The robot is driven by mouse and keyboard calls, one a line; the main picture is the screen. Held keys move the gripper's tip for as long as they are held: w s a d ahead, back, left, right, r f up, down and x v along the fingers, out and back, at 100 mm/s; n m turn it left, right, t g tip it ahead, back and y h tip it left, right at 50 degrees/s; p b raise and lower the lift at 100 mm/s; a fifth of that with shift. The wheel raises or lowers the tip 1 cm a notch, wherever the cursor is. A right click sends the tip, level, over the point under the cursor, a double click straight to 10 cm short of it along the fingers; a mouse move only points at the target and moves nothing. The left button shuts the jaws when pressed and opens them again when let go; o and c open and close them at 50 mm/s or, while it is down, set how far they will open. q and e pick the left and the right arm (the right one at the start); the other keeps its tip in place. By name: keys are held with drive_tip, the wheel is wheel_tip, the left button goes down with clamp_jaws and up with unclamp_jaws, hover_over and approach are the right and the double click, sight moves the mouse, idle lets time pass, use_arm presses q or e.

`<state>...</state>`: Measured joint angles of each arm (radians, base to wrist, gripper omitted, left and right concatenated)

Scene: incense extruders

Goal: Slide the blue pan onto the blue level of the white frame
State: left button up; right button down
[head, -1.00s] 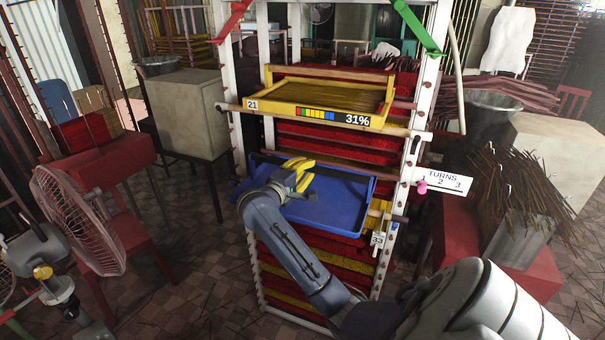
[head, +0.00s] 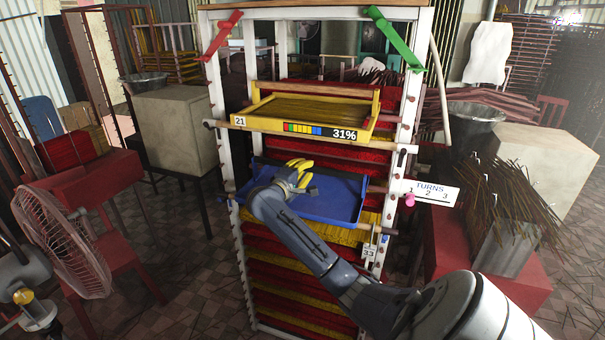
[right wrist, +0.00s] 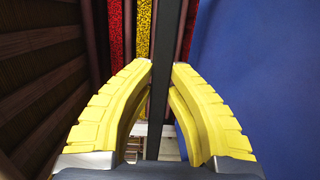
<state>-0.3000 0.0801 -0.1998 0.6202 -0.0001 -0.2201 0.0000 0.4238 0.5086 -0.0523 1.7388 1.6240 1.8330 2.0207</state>
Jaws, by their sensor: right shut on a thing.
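The blue pan (head: 335,196) lies within the white frame (head: 414,100), below the yellow tray, and looks roughly level. My right gripper (head: 301,172) has its yellow fingers at the pan's far left part, with my wrist reaching over the pan. In the right wrist view my right gripper (right wrist: 161,85) is closed around a thin dark bar beside the blue pan (right wrist: 245,65); the bar seems to be the pan's edge or handle. A small blue mark (head: 386,239) shows at the right post, just below the pan. How the pan's rear edge sits is hidden.
A yellow tray (head: 305,129) marked 21 and 31% sits above the pan. Red and yellow layers fill the frame below. A TURNS sign (head: 431,193) with a pink peg juts out right. A fan (head: 62,240) stands left, a bin of sticks (head: 505,235) right.

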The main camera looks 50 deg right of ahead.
drive_tip(key=x, duration=0.5)
drive_tip(key=shift+w+a+r, duration=0.15)
drive_tip(key=shift+w, duration=0.2)
drive_tip(key=shift+a+f, duration=0.1)
drive_tip(key=shift+f, duration=1.2)
drive_tip(key=c, duration=1.1)
unclamp_jaws()
drive_tip(key=shift+f, duration=0.15)
drive_tip(key=shift+o, duration=0.2)
drive_tip(key=shift+a, duration=0.1)
hover_over(297, 204)
idle(0.3)
